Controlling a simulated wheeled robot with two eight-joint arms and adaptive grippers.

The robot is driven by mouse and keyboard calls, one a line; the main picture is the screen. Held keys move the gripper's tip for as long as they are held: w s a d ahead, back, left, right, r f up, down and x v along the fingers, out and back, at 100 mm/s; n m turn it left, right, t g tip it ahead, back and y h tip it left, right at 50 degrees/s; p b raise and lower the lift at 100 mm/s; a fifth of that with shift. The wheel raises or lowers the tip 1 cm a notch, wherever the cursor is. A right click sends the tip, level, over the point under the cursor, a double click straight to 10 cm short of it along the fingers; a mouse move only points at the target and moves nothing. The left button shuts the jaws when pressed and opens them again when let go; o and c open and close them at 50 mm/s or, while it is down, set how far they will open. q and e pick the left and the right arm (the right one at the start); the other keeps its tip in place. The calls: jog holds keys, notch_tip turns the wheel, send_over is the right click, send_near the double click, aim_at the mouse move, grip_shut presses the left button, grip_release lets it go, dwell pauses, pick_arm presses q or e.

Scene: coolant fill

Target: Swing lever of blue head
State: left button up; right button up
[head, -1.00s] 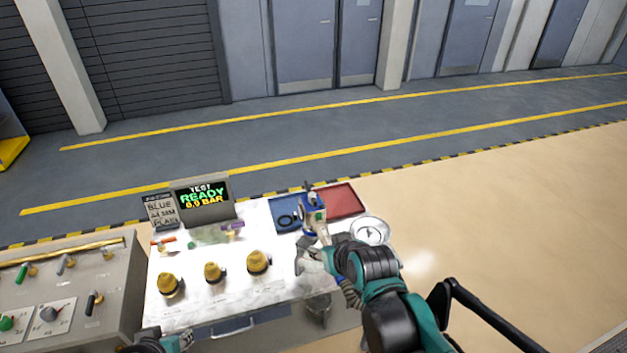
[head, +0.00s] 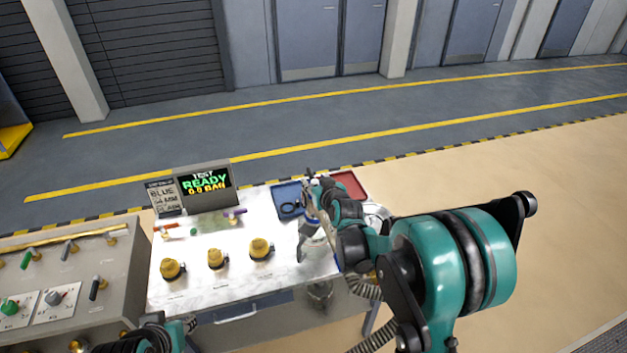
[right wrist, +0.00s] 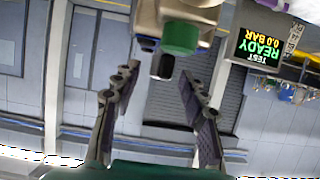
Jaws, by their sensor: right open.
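My right gripper (head: 303,230) is open at the table's right part, in front of the blue tray. In the right wrist view its two fingers (right wrist: 153,90) stand apart, with nothing between their tips. A pale metal body with a green round cap (right wrist: 180,37) and dark stubs is close by, at the top of that upside-down view; I cannot tell if it is the blue head. In the head view an upright fitting (head: 309,203) is mostly hidden by my right gripper and wrist, and no lever on it can be made out. My left gripper (head: 188,325) is only partly in view at the bottom.
Several yellow domed fittings (head: 216,258) stand on the white table. A display (head: 205,184) and a placard reading "BLUE" (head: 163,197) stand at the back left. A blue tray (head: 279,195) and red tray (head: 350,184) are at the back. A valve bench (head: 70,270) adjoins on the left.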

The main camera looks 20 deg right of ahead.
jog(key=shift+x, duration=1.3)
grip_shut()
